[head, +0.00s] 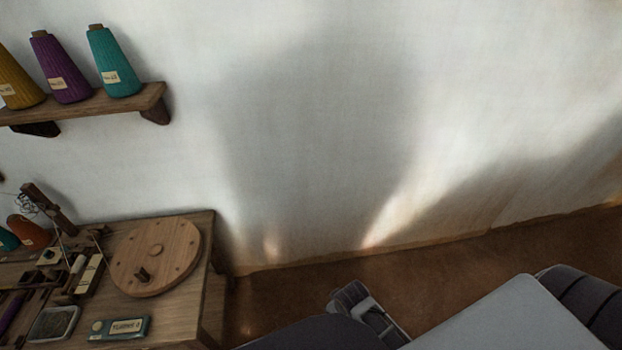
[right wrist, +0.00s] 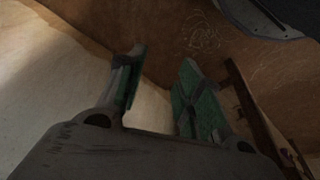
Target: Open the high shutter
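No shutter shows in either view; the head view faces a bare plaster wall (head: 320,120). In the right wrist view my right gripper (right wrist: 158,78) is open, its two green-padded fingers apart with nothing between them. It hangs in front of the wall and brown floor, clear of any object. In the head view, dark and pale parts of my own arms show at the bottom, but no fingertips can be made out there. My left gripper cannot be picked out in either view.
A wall shelf (head: 150,96) at upper left holds purple (head: 62,70), teal (head: 115,65) and yellow yarn cones. Below it, a wooden table (head: 190,305) carries a round wooden disc (head: 156,256), a small teal box (head: 120,328) and loom tools. The floor (head: 290,295) right of the table looks clear.

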